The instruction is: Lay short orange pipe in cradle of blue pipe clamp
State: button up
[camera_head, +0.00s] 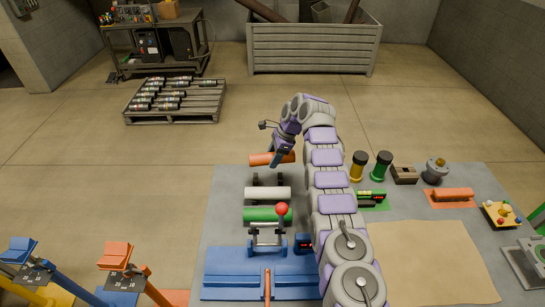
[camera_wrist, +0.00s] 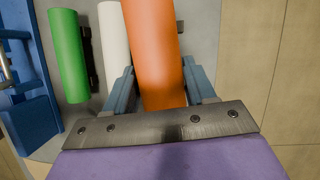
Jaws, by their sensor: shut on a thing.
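The short orange pipe (camera_head: 260,159) is between the fingers of my gripper (camera_head: 281,157), past the far edge of the white pipe. In the wrist view the orange pipe (camera_wrist: 152,45) runs lengthwise between the two blue-grey fingers of my gripper (camera_wrist: 160,88), which are shut on it. The blue pipe clamp (camera_head: 225,275) is at the near edge of the grey mat, with a metal lever and a red knob (camera_head: 282,209). Part of a blue body, likely the clamp, shows at the left of the wrist view (camera_wrist: 38,120). I cannot make out its cradle clearly.
A white pipe (camera_head: 267,194) and a green pipe (camera_head: 262,215) lie between the orange pipe and the clamp. Dark supports (camera_head: 268,180) stand beyond the white pipe. Several small items, including an orange piece (camera_head: 452,195), are at the right.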

jog(key=shift+s+d, duration=0.2)
jog(key=shift+s, duration=0.05)
jog(key=shift+w, duration=0.1)
dwell(0.5)
jog(key=shift+d+n, duration=0.15)
jog(key=shift+n, duration=0.15)
jog(key=shift+s, duration=0.4)
jog(key=shift+w, duration=0.1)
jog(key=shift+w+d, duration=0.1)
jog(key=shift+d, duration=0.05)
jog(key=shift+d, duration=0.1)
jog(key=shift+f+n, duration=0.1)
jog(key=shift+n, duration=0.2)
jog(key=shift+s+d+n+g+b, duration=0.3)
jog(key=shift+s+b, duration=0.05)
jog(key=shift+s, duration=0.05)
